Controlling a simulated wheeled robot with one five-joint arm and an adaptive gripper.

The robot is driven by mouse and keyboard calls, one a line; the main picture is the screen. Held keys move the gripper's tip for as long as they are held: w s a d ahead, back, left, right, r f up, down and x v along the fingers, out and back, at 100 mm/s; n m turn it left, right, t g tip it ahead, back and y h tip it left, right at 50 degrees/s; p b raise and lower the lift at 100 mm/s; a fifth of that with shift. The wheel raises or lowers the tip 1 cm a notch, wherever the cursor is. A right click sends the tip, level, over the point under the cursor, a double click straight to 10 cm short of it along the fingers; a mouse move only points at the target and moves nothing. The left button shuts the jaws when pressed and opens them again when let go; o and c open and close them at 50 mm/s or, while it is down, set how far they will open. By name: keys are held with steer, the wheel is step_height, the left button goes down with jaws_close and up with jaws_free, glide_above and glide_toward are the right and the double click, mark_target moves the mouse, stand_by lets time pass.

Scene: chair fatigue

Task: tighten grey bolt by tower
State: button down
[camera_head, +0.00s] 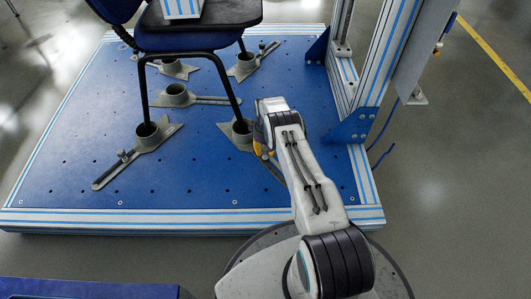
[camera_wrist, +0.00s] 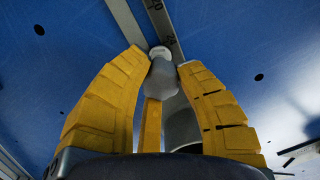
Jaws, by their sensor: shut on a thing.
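My gripper (camera_head: 263,150) reaches down at the front right chair leg, on the side nearest the tower (camera_head: 388,75). The bolt sits over a slotted metal bar (camera_wrist: 160,18) on the blue plate. A grey cup (camera_wrist: 183,128) shows partly behind the right finger. In the head view, my arm hides the bolt and much of that leg's grey clamp (camera_head: 236,133).
A dark blue chair (camera_head: 195,38) stands on the blue platform (camera_head: 190,185), its legs at grey cup clamps. Another clamp (camera_head: 140,150) lies left. A blue tower bracket (camera_head: 352,126) is close to my arm's right. The platform's front is clear.

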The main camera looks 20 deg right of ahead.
steer(key=shift+f+m, duration=0.1)
steer(key=shift+m, duration=0.8)
steer(key=shift+s+m, duration=0.1)
steer(key=shift+m, duration=1.9)
steer(key=shift+m, duration=2)
steer(key=shift+m, duration=2)
